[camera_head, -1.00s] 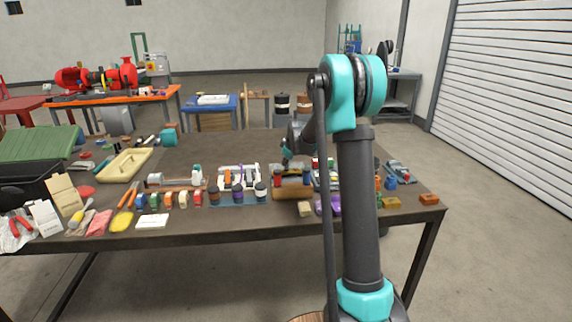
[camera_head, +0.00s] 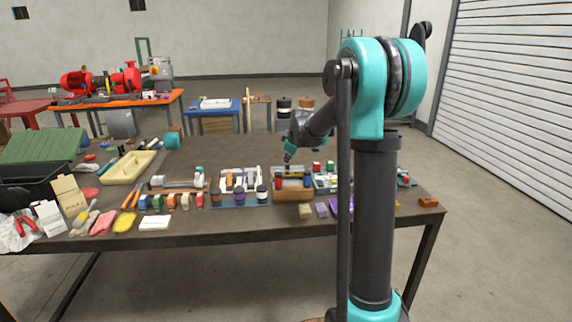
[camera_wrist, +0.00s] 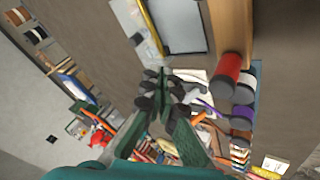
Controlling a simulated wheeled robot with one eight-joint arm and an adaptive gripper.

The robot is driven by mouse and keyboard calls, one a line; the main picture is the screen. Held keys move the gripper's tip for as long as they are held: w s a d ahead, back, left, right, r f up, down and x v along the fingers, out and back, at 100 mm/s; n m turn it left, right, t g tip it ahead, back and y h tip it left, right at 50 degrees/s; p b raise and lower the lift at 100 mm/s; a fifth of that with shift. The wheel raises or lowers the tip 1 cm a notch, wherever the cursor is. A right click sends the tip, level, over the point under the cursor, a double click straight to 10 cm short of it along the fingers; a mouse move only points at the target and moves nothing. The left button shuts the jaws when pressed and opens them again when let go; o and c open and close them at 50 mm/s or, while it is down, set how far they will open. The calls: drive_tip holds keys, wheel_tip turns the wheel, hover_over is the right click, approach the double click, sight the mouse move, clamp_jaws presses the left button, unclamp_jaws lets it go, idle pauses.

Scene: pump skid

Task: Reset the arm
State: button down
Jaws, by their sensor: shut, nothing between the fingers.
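My arm, teal and dark grey, stands upright at the right of the head view and reaches forward over the table. My gripper (camera_head: 288,158) points down above the wooden caddy (camera_head: 292,194) on the dark table. In the wrist view my gripper (camera_wrist: 163,100) shows with its dark fingers together and nothing held between them. Below it there is a grey panel (camera_wrist: 178,25) and a red cylinder (camera_wrist: 227,72). My arm column hides part of the table's right end.
The dark table (camera_head: 225,150) holds many small items along its front. A cream tray (camera_head: 128,167) and green-lidded black bin (camera_head: 40,147) stand at left. The middle back of the tabletop is clear. Behind are an orange bench (camera_head: 120,103) and a blue table (camera_head: 213,112).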

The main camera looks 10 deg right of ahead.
drive_tip(key=s+d+f+m+g, duration=0.1)
drive_tip(key=s+f+m, duration=0.2)
drive_tip(key=s, duration=1.1)
drive_tip(key=s+d+f+m+g+h, duration=0.1)
drive_tip(key=s+f+m, duration=0.3)
drive_tip(key=s, duration=1)
drive_tip(key=s+d+f+m+g, duration=0.1)
drive_tip(key=s+d+f+m, duration=0.2)
drive_tip(key=s+f, duration=0.4)
drive_tip(key=s+m, duration=0.1)
drive_tip(key=s, duration=0.6)
drive_tip(key=shift+f+h, duration=0.3)
drive_tip(key=shift+s, duration=0.1)
